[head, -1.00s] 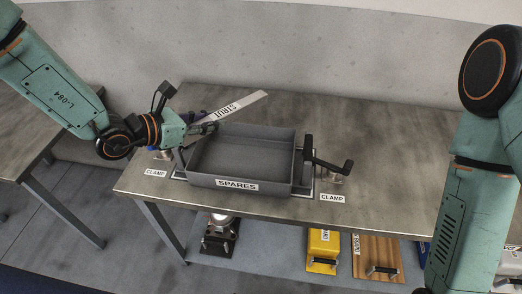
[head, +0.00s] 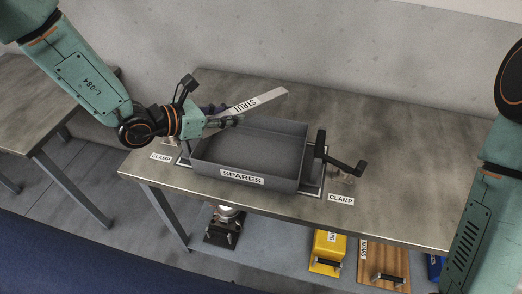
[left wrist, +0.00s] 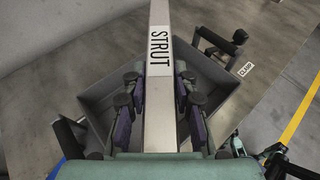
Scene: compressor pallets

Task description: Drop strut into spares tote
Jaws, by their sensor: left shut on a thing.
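The strut (head: 266,98) is a light grey metal bar with a white STRUT label. My left gripper (head: 229,119) is shut on it and holds it above the back left part of the spares tote, slanting up to the right. The left wrist view shows the strut (left wrist: 159,100) between the fingers (left wrist: 158,98), with the tote below. The spares tote (head: 205,168) is an open grey box with a SPARES label on its front; its visible floor looks empty. My right arm shows at the right edge, but its gripper is out of view.
The tote stands on a metal-topped table (head: 400,165). A black-handled clamp (head: 345,166) stands at its right, and a CLAMP label (head: 161,157) lies at its left. A yellow case (head: 328,248) and a wooden box (head: 380,258) are under the table. The table's right side is clear.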

